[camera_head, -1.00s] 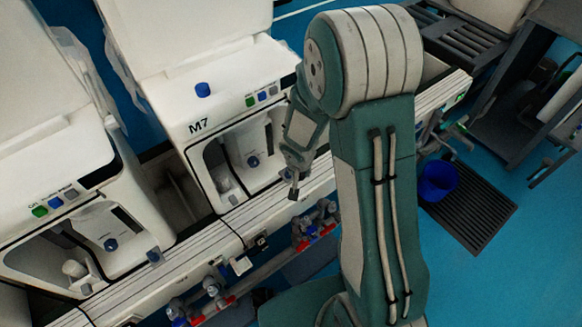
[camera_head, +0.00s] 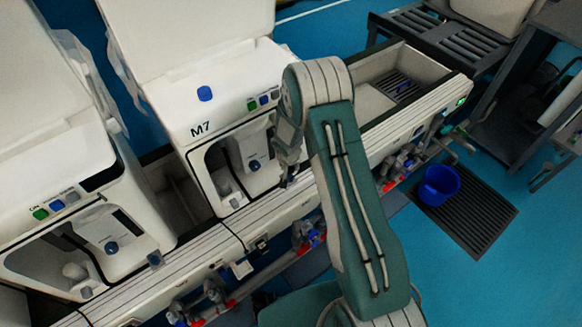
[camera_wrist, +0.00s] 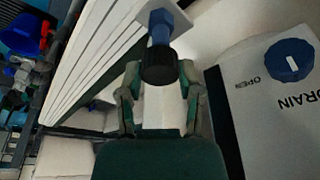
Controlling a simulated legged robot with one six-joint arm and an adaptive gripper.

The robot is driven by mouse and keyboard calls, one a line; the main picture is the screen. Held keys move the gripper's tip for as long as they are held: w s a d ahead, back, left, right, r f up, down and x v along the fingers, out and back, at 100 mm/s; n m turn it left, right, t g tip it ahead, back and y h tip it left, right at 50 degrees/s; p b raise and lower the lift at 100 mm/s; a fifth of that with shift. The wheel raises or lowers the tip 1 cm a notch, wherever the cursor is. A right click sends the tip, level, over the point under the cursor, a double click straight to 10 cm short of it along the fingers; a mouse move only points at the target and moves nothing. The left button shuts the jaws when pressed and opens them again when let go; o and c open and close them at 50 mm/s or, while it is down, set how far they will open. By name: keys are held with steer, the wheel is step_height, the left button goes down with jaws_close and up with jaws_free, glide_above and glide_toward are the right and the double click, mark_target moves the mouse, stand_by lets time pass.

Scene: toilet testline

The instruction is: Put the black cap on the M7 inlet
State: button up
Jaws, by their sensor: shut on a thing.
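My gripper (camera_wrist: 160,78) is shut on the black cap (camera_wrist: 160,70), which sits between its fingertips in the wrist view. A blue fitting (camera_wrist: 160,28), apparently the inlet, lies directly beyond the cap, in line with it, against a pale square plate. The cap overlaps its near end; I cannot tell whether they touch. In the head view my gripper (camera_head: 287,180) is at the front right of the machine marked M7 (camera_head: 200,128), low by the rail. The inlet is not clearly visible there, and the cap is too small to make out surely.
A blue drain knob (camera_wrist: 289,60) is on a white panel right of my gripper in the wrist view. The front rail (camera_head: 240,232) runs below M7, with pipes and valves under it. Another white machine (camera_head: 85,220) stands left. A blue bucket (camera_head: 438,185) is on the floor.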

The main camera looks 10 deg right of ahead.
steer(key=shift+f, duration=0.3)
steer(key=shift+f, duration=0.45)
steer(key=shift+f, duration=0.2)
steer(key=o, duration=0.7)
steer(key=shift+o, duration=0.2)
